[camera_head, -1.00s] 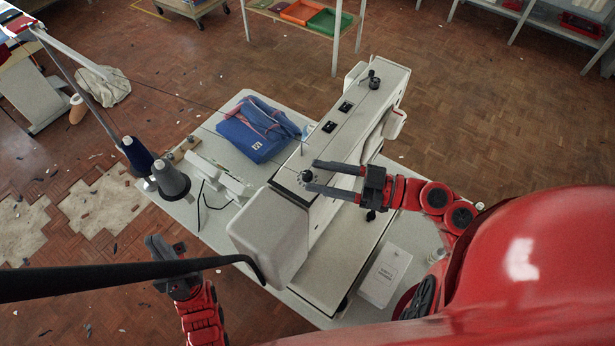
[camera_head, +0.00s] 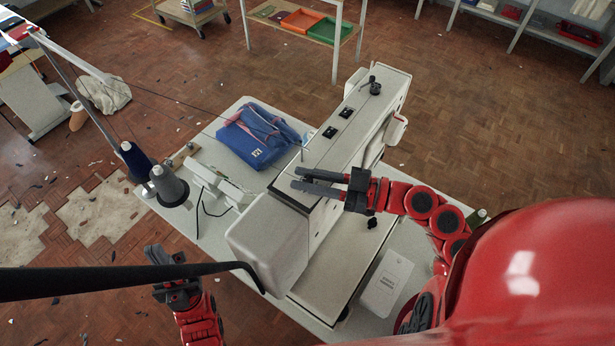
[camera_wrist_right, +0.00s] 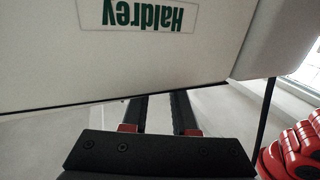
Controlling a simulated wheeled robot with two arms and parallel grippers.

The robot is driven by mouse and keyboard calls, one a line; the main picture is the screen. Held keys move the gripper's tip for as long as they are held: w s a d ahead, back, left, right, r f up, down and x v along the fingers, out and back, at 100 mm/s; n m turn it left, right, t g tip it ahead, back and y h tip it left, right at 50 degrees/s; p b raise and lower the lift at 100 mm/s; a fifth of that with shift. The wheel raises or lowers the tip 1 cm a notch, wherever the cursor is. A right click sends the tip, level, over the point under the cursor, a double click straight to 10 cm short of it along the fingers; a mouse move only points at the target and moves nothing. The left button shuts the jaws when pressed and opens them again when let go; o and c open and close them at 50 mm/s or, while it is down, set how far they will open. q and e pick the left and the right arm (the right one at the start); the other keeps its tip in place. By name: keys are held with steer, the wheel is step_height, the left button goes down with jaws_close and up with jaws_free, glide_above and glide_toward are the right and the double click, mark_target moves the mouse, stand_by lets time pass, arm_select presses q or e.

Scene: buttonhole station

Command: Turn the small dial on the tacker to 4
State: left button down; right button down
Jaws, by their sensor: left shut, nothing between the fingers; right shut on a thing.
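The tacker (camera_head: 335,160) is the long white machine on the table, with two small black switches on its top. My right gripper (camera_head: 297,178) lies over the near part of that top, its two fingers close together and shut on the small dial. The fingers hide the dial, so its number cannot be read. In the right wrist view the fingers (camera_wrist_right: 153,112) reach out below the tacker's white panel with an upside-down "Haldrey" label (camera_wrist_right: 138,17); their tips are out of sight. My left gripper (camera_head: 165,255) is shut and empty, over the floor left of the table.
Thread cones (camera_head: 168,186) stand at the left edge. A black bar (camera_head: 120,280) crosses the lower left. A white card (camera_head: 387,283) lies at the front right. A black knob (camera_head: 375,86) sits at the tacker's far end.

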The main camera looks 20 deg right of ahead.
steer(key=shift+s+n+g+y+p, duration=0.1)
steer(key=shift+n+g+y+p, duration=0.3)
steer(key=shift+g+p, duration=0.35)
steer(key=shift+n+p, duration=0.3)
steer(key=shift+p, duration=0.05)
steer(key=c, duration=0.7)
jaws_free()
steer(key=shift+d+f+b, duration=0.1)
steer(key=shift+d+b, duration=0.2)
steer(key=shift+d, duration=0.25)
steer(key=b+v, duration=0.5)
steer(key=v, duration=1.1)
steer(key=shift+d+b, duration=0.25)
steer(key=shift+b, duration=0.05)
